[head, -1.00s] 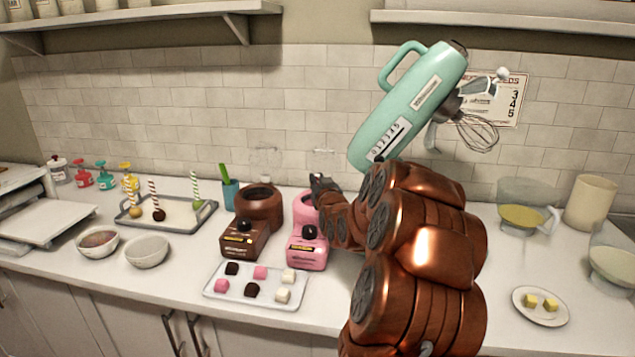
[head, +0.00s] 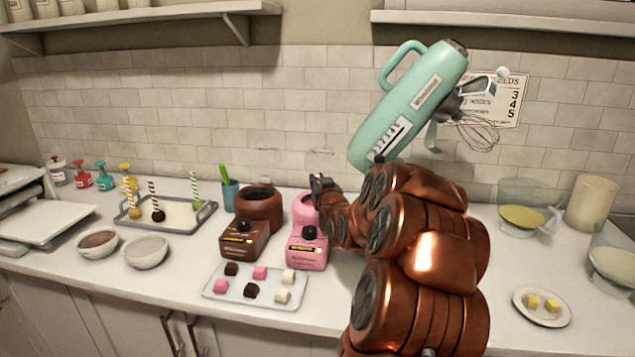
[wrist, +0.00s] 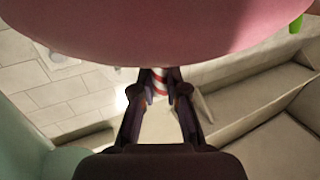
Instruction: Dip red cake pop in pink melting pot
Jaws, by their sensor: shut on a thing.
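In the wrist view, my gripper (wrist: 160,97) is shut on the red-and-white striped stick of the red cake pop (wrist: 159,80). The pop's head is hidden. The pink melting pot (head: 307,252) stands on the counter in the head view, with its round bowl partly behind my arm. My gripper (head: 318,182) is at the pot's bowl, near its rim. A large pink curved surface, seemingly the pot, fills the top of the wrist view. I cannot tell whether the pop's head is inside the bowl.
A brown melting pot (head: 243,240) stands just left of the pink one. A tray (head: 207,221) with other striped-stick pops is further left. A platter of small cubes (head: 210,295) lies in front. A teal mixer (head: 410,100) rises behind my arm.

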